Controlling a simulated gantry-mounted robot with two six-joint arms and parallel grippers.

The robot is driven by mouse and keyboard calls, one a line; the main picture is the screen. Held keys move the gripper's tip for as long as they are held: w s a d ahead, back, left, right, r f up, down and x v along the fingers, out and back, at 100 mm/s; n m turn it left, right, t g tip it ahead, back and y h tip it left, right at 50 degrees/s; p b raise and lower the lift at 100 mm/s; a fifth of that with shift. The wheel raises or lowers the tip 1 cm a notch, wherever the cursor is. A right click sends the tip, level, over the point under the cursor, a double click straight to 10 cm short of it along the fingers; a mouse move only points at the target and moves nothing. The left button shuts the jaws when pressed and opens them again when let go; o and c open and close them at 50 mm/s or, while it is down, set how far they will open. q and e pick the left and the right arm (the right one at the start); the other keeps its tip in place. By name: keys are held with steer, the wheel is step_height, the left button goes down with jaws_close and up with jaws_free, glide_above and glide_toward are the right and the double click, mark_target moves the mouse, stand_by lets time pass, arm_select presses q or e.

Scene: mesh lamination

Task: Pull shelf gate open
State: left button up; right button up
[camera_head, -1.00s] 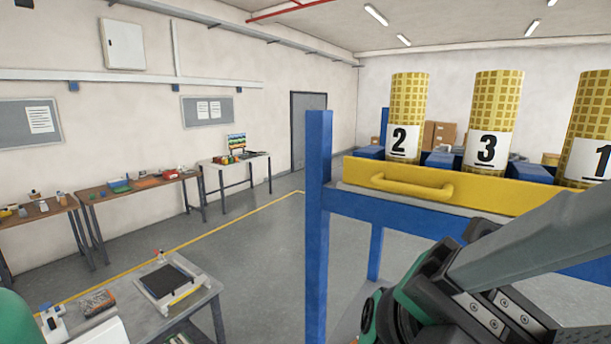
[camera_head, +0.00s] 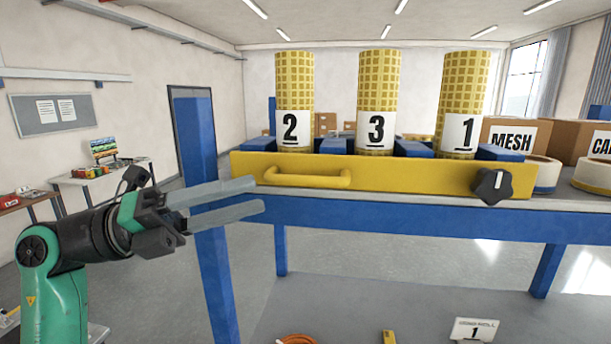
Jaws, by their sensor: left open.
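The shelf gate is a yellow bar (camera_head: 400,178) across the front of the blue-framed shelf. A yellow loop handle (camera_head: 310,180) sticks out at its left part, and a black knob (camera_head: 492,187) sits at its right part. The gate stands upright in front of the rolls. My left gripper (camera_head: 257,196) is open and empty, its two long grey fingers pointing right. Its fingertips appear near the left end of the handle; I cannot tell if they touch it. My right gripper is not in view.
Yellow mesh rolls labelled 2 (camera_head: 294,100), 3 (camera_head: 378,100) and 1 (camera_head: 462,100) stand behind the gate between blue blocks. A MESH box (camera_head: 510,140) and white-and-yellow rolls are at right. A blue post (camera_head: 205,200) stands behind my left gripper. A small sign (camera_head: 475,330) is below.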

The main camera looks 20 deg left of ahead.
mark_target(310, 180)
arm_select(q)
steer(key=p+x, duration=0.2)
steer(key=x, duration=0.6)
steer(key=shift+w+d+r+p, duration=0.1)
steer(key=shift+d+p, duration=0.15)
steer(key=shift+p, duration=0.05)
steer(key=shift+w+d, duration=0.25)
steer(key=shift+d, duration=0.1)
jaws_close()
stand_by(0.6)
